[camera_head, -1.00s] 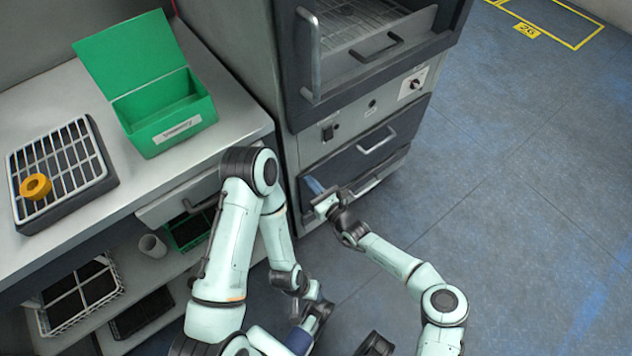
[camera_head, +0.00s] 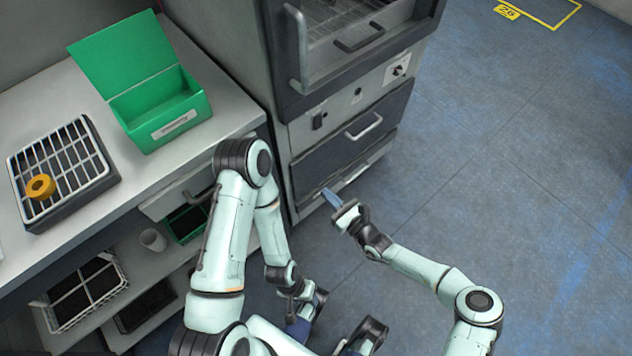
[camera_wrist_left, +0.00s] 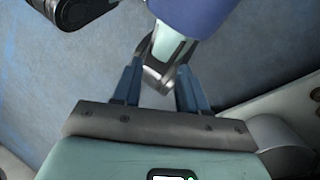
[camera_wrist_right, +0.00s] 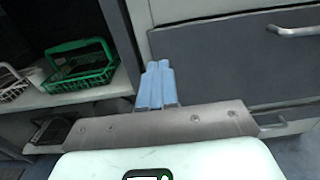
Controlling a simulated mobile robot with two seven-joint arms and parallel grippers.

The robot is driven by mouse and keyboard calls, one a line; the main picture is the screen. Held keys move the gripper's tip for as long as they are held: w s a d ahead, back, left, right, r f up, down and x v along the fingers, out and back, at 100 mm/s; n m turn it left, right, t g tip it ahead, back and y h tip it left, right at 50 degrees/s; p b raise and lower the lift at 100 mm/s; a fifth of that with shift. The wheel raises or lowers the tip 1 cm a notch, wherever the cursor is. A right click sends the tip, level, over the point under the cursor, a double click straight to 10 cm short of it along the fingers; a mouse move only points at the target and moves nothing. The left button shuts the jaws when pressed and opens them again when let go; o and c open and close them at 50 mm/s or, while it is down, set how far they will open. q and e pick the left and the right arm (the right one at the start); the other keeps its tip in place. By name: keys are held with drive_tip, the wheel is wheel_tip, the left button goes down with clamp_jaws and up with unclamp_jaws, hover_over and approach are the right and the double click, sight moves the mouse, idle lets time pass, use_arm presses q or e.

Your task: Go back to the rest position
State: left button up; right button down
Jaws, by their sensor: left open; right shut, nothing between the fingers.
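My right gripper (camera_head: 331,197) is in front of the lower drawers of the grey cabinet (camera_head: 340,160). Its blue fingers are shut with nothing between them, as the right wrist view (camera_wrist_right: 157,84) also shows. My left gripper shows in the left wrist view (camera_wrist_left: 160,84), with its two blue fingers apart and nothing between them. It points down toward my own base and the floor. In the head view the left arm (camera_head: 228,235) hangs folded in front of the bench, and its fingers are hard to make out there.
An open green box (camera_head: 165,115) and a black rack (camera_head: 78,190) with an orange ring (camera_head: 40,187) stand on the bench (camera_head: 205,85). The shelf below holds a white wire basket (camera_head: 85,295), a white cup (camera_head: 153,239) and a green basket (camera_head: 185,223). The blue floor (camera_head: 520,190) at right is clear.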

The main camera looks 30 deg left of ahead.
use_arm(q)
drive_tip(key=shift+s+r, duration=0.1)
drive_tip(key=shift+r, duration=0.05)
use_arm(e)
drive_tip(key=shift+v, duration=1.05)
drive_tip(key=s+d+f+n+g+h+p, duration=0.35)
drive_tip(key=s+d+n, duration=0.2)
drive_tip(key=s, duration=0.45)
drive_tip(key=s+d+f+n+g+h+p, duration=0.2)
drive_tip(key=s+d+n+g+h+p, duration=0.25)
drive_tip(key=s+d, duration=0.35)
use_arm(q)
wheel_tip(320, 180, up, 12)
drive_tip(key=p, duration=0.5)
drive_tip(key=shift+w+r+g, duration=0.15)
drive_tip(key=shift+w+g, duration=0.15)
use_arm(e)
drive_tip(key=s+d+r+n+h, duration=0.2)
drive_tip(key=s+d+r+n, duration=0.1)
drive_tip(key=d, duration=0.5)
drive_tip(key=s+d+r+n+t+h, duration=0.1)
drive_tip(key=s+d+r+n+h, duration=0.2)
drive_tip(key=d, duration=0.6)
drive_tip(key=shift+s+d+n+h, duration=0.25)
drive_tip(key=shift+s+n+h, duration=0.05)
drive_tip(key=shift+s+n, duration=0.6)
drive_tip(key=shift+s, duration=0.1)
